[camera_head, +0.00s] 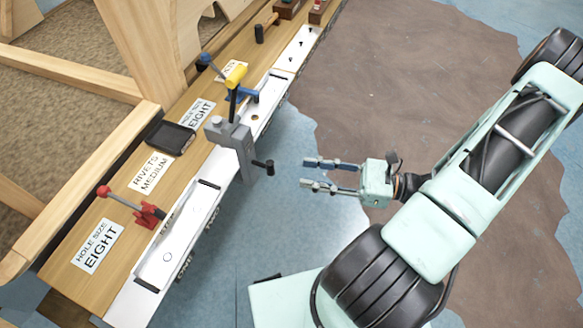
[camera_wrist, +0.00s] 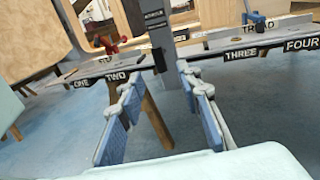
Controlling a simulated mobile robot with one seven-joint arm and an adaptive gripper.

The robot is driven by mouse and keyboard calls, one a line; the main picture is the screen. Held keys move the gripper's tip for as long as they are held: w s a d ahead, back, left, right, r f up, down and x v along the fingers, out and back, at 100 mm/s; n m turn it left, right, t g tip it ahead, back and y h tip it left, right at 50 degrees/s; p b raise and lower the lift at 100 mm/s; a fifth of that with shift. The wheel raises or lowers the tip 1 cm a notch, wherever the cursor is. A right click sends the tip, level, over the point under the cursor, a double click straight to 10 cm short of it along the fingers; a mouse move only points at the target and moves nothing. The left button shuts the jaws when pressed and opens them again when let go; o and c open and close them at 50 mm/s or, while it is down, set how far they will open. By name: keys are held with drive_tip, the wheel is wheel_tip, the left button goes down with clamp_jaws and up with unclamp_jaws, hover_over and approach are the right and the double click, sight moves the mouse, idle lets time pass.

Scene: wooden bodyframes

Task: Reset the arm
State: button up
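My gripper (camera_head: 320,173) is in the middle of the head view, in open air to the right of the workbench (camera_head: 75,264). Its two blue-padded fingers are spread apart with nothing between them. In the wrist view my gripper (camera_wrist: 160,100) also shows open, with floor and a bench leg visible between and beyond the fingers. My arm reaches in from the right of the head view. A grey vise-like tool (camera_head: 235,140) with a yellow top stands at the bench edge, to the left of the fingertips and apart from them.
On the bench are a red-handled tool (camera_head: 148,214), a black tray (camera_head: 169,137), a blue tool (camera_head: 243,95), a hammer (camera_head: 262,30) and paper labels (camera_head: 98,246). Wooden frames (camera_head: 150,45) rise on the bench's far side. The floor (camera_head: 285,225) around the gripper is clear.

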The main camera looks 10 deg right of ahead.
drive_tip(key=shift+v, duration=1)
